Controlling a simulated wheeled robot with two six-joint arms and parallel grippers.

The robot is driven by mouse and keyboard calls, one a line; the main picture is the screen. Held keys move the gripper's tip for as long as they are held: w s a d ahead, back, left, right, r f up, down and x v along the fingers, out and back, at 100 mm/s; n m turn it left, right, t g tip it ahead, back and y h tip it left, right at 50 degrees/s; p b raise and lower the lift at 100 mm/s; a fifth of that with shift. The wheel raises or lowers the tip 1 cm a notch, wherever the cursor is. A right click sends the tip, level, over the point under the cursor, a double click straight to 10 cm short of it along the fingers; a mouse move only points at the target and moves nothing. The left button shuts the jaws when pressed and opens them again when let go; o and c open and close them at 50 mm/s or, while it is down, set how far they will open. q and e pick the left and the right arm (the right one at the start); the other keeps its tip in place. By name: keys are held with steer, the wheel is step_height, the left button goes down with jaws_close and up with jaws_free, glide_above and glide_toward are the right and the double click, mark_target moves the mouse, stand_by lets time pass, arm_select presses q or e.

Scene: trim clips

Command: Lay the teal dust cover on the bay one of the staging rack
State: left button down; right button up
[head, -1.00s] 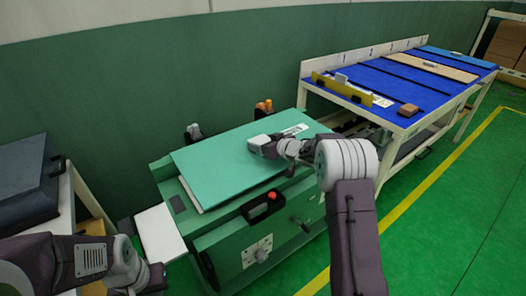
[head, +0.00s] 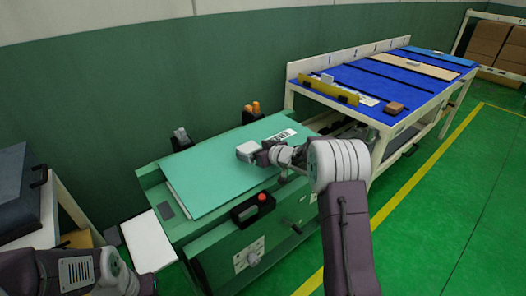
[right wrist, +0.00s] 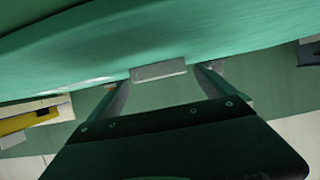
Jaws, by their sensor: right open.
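The teal dust cover (head: 215,175) lies flat on top of a green machine (head: 195,235), with a white printed label near its far right corner. My right gripper (head: 256,154) is over the cover's middle. In the right wrist view, its two fingers (right wrist: 162,88) are spread apart, with a small grey grip block (right wrist: 158,72) on the teal surface between their tips. I cannot tell whether they touch it. The staging rack (head: 385,128) stands at the back right with a blue top split by black strips; its nearest bay (head: 362,88) holds a yellow bar. My left gripper (head: 145,284) is mostly cut off.
A brown block (head: 394,108) sits on the rack's front edge. A tan panel (head: 415,66) lies in a farther bay. The machine's front carries a black box with a red button (head: 262,198). A dark case (head: 20,195) stands on a table at left. Green floor is clear at right.

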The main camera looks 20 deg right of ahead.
step_height(320, 180, up, 4)
steer(key=p, duration=0.2)
glide_above(271, 170)
steer(key=w, duration=0.1)
steer(key=shift+a+f, duration=0.1)
steer(key=shift+s, duration=0.4)
